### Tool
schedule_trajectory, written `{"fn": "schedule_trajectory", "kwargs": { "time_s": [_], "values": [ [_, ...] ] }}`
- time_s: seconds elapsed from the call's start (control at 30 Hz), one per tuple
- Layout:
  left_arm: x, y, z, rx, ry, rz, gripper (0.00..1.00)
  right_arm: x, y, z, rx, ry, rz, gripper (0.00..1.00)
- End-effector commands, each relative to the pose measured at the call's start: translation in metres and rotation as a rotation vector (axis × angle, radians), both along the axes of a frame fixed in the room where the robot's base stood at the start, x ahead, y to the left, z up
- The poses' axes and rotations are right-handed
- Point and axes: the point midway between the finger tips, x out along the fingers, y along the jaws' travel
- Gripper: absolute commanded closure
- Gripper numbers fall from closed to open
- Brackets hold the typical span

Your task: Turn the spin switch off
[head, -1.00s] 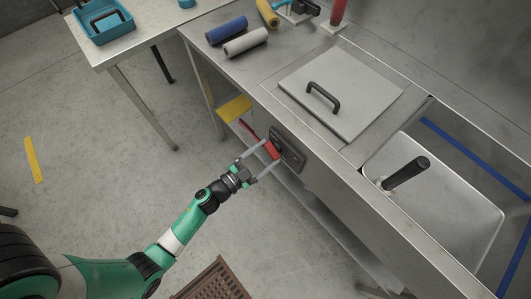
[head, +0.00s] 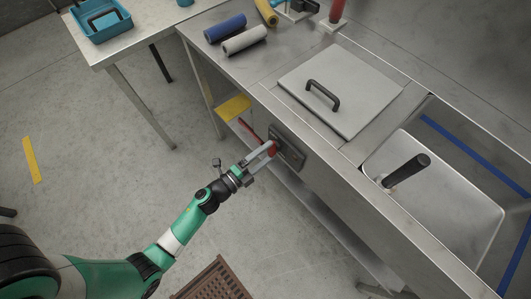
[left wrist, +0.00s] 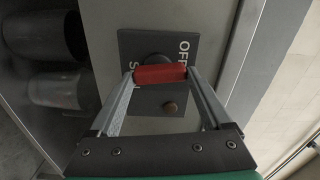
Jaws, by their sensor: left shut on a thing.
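The spin switch is a red bar handle (head: 272,148) on a dark plate (head: 291,152) on the front face of the steel counter. My left gripper (head: 269,150) is shut on the red handle, one finger at each end. In the left wrist view the red handle (left wrist: 160,75) lies crosswise between the fingertips, over a dark round knob base. The plate (left wrist: 137,43) shows "OFF" at the right of the handle and a partly hidden word at the left. My right gripper is not in view.
A lid with a black handle (head: 322,96) lies on the counter beside a sink (head: 455,205) holding a black-handled object. Blue and pale rolls (head: 245,41) lie at the back left. A brown slotted crate (head: 212,283) is on the floor. Open floor lies left of the counter.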

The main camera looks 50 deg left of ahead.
Motion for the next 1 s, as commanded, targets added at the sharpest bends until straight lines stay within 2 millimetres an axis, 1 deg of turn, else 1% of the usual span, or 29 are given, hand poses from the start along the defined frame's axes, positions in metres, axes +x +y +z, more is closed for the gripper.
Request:
{"fn": "schedule_trajectory", "kwargs": {
  "time_s": [0.1,0.3,0.83,0.87,0.93,1.0],
  "values": [
    [0.0001,-0.0006,-0.0001,0.064,0.0,-0.001,0.73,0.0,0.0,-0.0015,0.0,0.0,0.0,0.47],
    [0.0001,-0.0008,0.0002,0.13,-0.001,-0.002,0.73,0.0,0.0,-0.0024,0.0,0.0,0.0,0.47],
    [0.0001,-0.0008,0.0004,0.157,0.0,-0.002,0.73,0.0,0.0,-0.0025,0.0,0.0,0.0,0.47],
    [0.0002,-0.0007,0.0004,0.157,0.0,-0.002,0.14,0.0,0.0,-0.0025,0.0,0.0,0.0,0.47],
    [0.0001,-0.0008,0.0003,0.156,0.0,-0.001,0.01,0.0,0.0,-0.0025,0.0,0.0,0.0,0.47],
    [0.0001,-0.0007,0.0003,0.155,0.0,-0.001,0.0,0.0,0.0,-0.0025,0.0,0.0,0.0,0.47]
  ]
}}
